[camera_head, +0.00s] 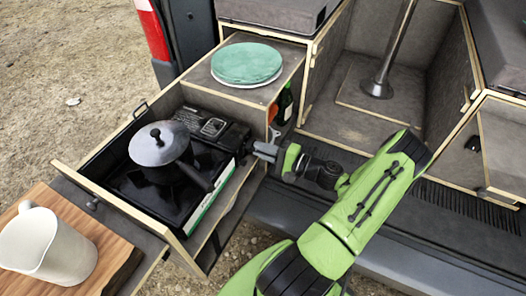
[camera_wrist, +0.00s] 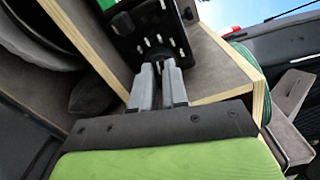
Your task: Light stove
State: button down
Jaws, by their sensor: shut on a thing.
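The black camping stove (camera_head: 150,196) sits in the pulled-out drawer, with a grey lidded pan (camera_head: 158,146) on it, its dark handle toward the front right. My gripper (camera_head: 256,148) reaches in from the right to the stove's right rear end. In the wrist view my gripper (camera_wrist: 161,68) has its fingers close together, tips at the stove's black end panel (camera_wrist: 150,28) with its slots. It is shut on what looks like the stove knob, which the fingers mostly hide. I cannot see a flame or tell the knob's angle.
The drawer's wooden walls (camera_head: 140,228) surround the stove closely. Green plates (camera_head: 246,64) lie on the shelf behind. A dark bottle (camera_head: 285,103) stands near my gripper. A white mug (camera_head: 45,246) stands on a wooden board (camera_head: 118,255) at front left.

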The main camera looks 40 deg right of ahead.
jog(key=shift+f+n+b, duration=0.15)
jog(key=shift+n+b, duration=1.1)
jog(key=shift+n, duration=0.95)
jog(key=shift+f+n+b, duration=0.15)
jog(key=shift+n+b, duration=1.1)
jog(key=shift+n, duration=1.25)
jog(key=c, duration=1.1)
grip_release()
jog(key=shift+r, duration=0.1)
jog(key=shift+c, duration=0.2)
jog(key=shift+s, duration=0.1)
jog(key=p+v, duration=0.2)
jog(key=v, duration=1.3)
jog(key=shift+s, duration=0.35)
jog(key=shift+d, duration=0.1)
